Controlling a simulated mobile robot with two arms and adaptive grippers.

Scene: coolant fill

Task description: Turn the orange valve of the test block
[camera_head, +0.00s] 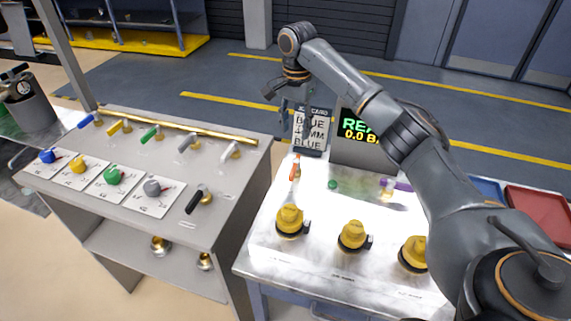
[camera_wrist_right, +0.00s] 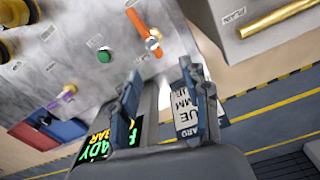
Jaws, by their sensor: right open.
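The test block (camera_head: 320,240) is a pale metal bench unit right of centre in the head view. Its orange valve (camera_head: 295,169) stands at the block's far left corner. In the right wrist view the orange lever (camera_wrist_right: 138,22) is at the top centre, on a brass body (camera_wrist_right: 153,40). My right gripper (camera_head: 296,128) is above and just behind the valve in the head view. Its two fingers (camera_wrist_right: 160,73) are apart in the wrist view, with nothing between them, and the valve lies beyond the tips, apart from them. My left gripper is not in view.
A green button (camera_head: 332,184), a purple-handled valve (camera_head: 388,188) and yellow knobs (camera_head: 352,236) share the block. A display (camera_head: 360,130) and a lettered card (camera_head: 311,127) stand behind. A grey panel (camera_head: 235,185) with coloured valves is at left. Red (camera_head: 540,212) and blue trays lie right.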

